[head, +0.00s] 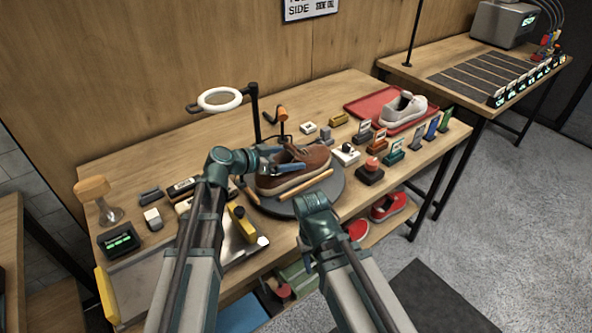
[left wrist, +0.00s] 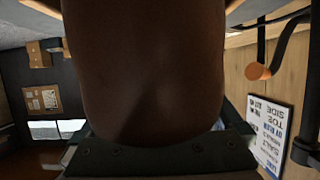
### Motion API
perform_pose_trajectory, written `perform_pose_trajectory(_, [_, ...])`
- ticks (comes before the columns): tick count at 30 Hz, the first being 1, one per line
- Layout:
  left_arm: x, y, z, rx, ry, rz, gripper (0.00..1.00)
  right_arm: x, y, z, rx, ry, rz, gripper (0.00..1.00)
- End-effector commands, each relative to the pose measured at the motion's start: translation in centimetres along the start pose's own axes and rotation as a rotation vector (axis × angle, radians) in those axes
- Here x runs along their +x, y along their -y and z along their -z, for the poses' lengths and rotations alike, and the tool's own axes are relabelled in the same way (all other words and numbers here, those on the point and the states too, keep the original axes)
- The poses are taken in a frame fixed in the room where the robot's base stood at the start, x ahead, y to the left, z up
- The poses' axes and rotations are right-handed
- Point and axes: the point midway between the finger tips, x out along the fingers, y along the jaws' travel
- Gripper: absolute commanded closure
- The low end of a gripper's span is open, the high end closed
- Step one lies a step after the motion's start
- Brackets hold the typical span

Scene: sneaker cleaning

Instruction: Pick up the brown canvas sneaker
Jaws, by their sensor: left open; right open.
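The brown canvas sneaker (head: 312,160) has a pale sole and sits on a dark round turntable (head: 330,197) in the middle of the bench. My left gripper (head: 282,159) is open at the sneaker's left part, with its fingers reaching over it and partly hiding it. In the left wrist view the brown upper (left wrist: 145,70) fills the middle, very close in front of the palm. I cannot tell whether the fingers touch it. My right gripper (head: 314,204) is open, near the turntable's front edge and apart from the sneaker; its fingertips are hard to make out.
Tan bars (head: 305,187) lie beside the sneaker. A ring lamp (head: 220,99) on a black post stands behind. A white sneaker (head: 404,110) lies on a red tray (head: 362,103) at the back right. Small blocks and a red-knobbed device (head: 371,167) crowd the right side. Red shoes (head: 388,207) are below.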

Motion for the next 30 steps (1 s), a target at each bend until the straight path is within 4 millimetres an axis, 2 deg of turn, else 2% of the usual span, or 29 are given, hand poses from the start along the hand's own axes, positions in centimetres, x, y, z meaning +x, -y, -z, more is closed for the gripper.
perform_pose_trajectory(1, [1.06,0.12,-0.20,0.001,0.000,-0.002,0.00,0.58,0.05,0.03,0.000,0.000,0.000,0.50])
perform_pose_trajectory(3, [1.66,0.09,-0.12,0.000,0.000,-0.002,0.00,0.74,0.07,0.04,0.000,0.000,0.000,0.50])
perform_pose_trajectory(10, [1.71,0.01,0.04,0.000,0.000,0.000,0.00,0.62,0.06,0.04,0.000,0.000,0.000,0.50])
perform_pose_trajectory(26, [1.68,0.02,0.06,-0.001,-0.001,0.000,0.95,0.61,0.06,0.04,0.000,0.000,0.000,0.50])
perform_pose_trajectory(27, [1.68,0.02,0.06,-0.001,-0.001,0.000,1.00,0.61,0.06,0.04,0.000,0.000,0.000,0.50])
perform_pose_trajectory(30, [1.67,0.02,0.07,-0.001,-0.001,0.000,1.00,0.60,0.06,0.04,0.000,0.000,0.000,0.50])
